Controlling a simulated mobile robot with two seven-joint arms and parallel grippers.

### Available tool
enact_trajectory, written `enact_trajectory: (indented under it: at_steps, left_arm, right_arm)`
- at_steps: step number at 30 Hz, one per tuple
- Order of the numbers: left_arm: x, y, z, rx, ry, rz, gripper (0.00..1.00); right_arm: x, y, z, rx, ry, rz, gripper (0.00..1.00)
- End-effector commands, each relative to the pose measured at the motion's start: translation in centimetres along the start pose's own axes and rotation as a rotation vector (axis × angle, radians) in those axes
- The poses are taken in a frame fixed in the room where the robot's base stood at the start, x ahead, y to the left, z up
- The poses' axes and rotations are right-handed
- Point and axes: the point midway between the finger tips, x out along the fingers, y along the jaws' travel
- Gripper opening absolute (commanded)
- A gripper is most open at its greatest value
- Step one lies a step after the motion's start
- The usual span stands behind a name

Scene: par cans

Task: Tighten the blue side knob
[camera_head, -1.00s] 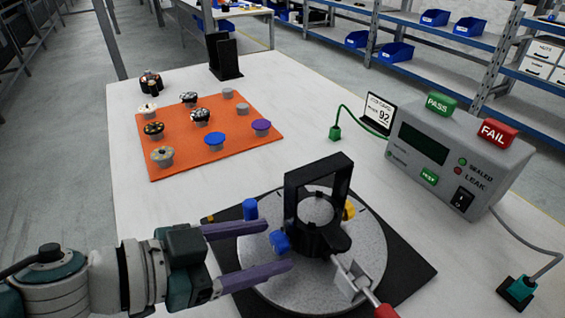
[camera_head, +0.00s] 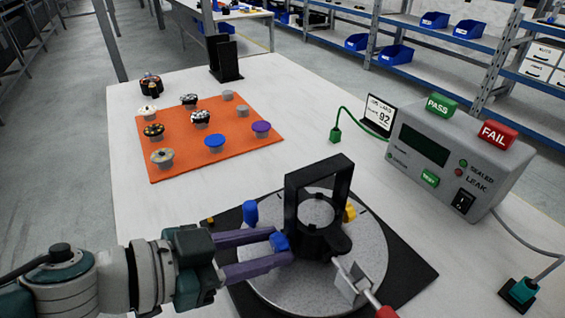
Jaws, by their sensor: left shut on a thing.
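The blue side knob (camera_head: 280,242) sits on the left side of a black fixture (camera_head: 318,238) that stands on a round grey turntable (camera_head: 362,235). My left gripper (camera_head: 283,247) reaches in from the left with its two purple fingers on either side of the blue side knob, shut on it. Another blue knob (camera_head: 250,213) stands at the turntable's left edge, just behind the fingers. A yellow knob (camera_head: 350,211) is on the fixture's far right side. A clamp with a red handle (camera_head: 385,312) is at the turntable's front right. My right gripper is not in view.
An orange mat (camera_head: 185,170) with several knobs and caps lies at the back left. A grey tester (camera_head: 450,155) with PASS and FAIL buttons stands at the right, with a small card (camera_head: 379,115) beside it.

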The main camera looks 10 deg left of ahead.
Motion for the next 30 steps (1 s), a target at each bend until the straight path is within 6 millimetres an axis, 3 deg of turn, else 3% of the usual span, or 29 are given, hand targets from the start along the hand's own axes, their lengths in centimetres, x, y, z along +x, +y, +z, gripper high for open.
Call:
enact_trajectory:
  at_steps: [8, 21, 30]
  left_arm:
    - [0.0, 0.1, 0.0, 0.014, 0.001, -0.006, 0.00]
    - [0.1, 0.5, 0.2, 0.388, 0.004, -0.164, 0.00]
    - [0.0, 0.4, 0.1, 0.460, 0.001, -0.191, 0.00]
  right_arm:
    - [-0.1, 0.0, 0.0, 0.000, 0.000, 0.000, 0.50]
    - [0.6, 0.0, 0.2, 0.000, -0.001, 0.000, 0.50]
    - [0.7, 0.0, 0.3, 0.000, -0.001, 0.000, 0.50]
